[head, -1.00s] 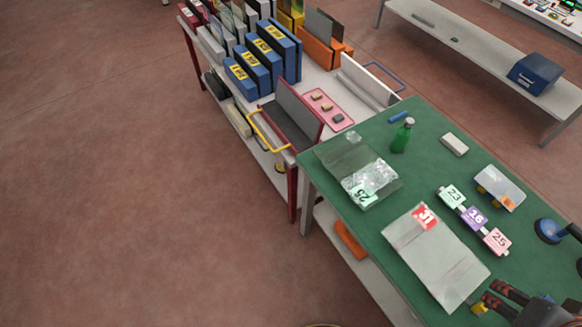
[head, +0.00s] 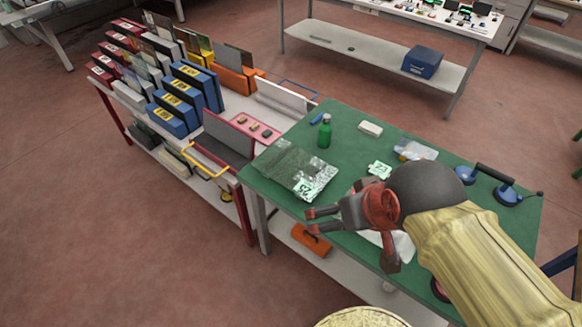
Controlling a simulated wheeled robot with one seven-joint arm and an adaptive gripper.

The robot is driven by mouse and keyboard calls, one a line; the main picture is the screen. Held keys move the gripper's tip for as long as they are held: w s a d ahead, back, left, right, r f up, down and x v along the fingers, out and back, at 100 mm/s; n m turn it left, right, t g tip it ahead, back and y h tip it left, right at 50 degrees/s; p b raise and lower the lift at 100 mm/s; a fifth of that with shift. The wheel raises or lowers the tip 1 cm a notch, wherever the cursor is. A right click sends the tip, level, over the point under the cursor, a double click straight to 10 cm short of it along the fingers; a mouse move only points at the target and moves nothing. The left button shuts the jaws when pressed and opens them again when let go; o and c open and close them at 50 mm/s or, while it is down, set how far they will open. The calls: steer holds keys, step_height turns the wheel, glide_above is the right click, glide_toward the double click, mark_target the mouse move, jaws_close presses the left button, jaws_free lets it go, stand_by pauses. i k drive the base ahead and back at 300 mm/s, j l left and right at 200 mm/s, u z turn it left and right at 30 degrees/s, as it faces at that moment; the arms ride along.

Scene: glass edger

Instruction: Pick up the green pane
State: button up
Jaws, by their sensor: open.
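A clear pane with a pale green label (head: 300,168) lies flat on the green-topped table (head: 262,170), near its left edge. The label reads 25, and the glass looks faintly green. My gripper (head: 311,221) is open and empty, its fingertips pointing left, just in front of this pane in the picture and apart from it. I cannot tell its exact height above the table.
A green bottle (head: 324,131) stands behind the pane, with a whitish block (head: 370,128) beside it. A suction lifter (head: 495,183) lies at the right. A cart with blue slotted racks (head: 205,92) adjoins the table's left. Floor at the left is free.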

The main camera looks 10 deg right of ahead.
mark_target(306, 176)
steer(key=z, duration=0.45)
steer(key=i+j+z, duration=0.1)
steer(key=j+z, duration=1.1)
steer(key=j, duration=0.8)
steer(key=k+j, duration=0.1)
steer(key=j, duration=0.8)
steer(key=k+u, duration=0.35)
steer(key=k+j+u, duration=0.1)
steer(key=u, duration=0.2)
steer(key=k+j+u, duration=0.2)
steer(key=u, duration=0.15)
steer(key=l, duration=0.1)
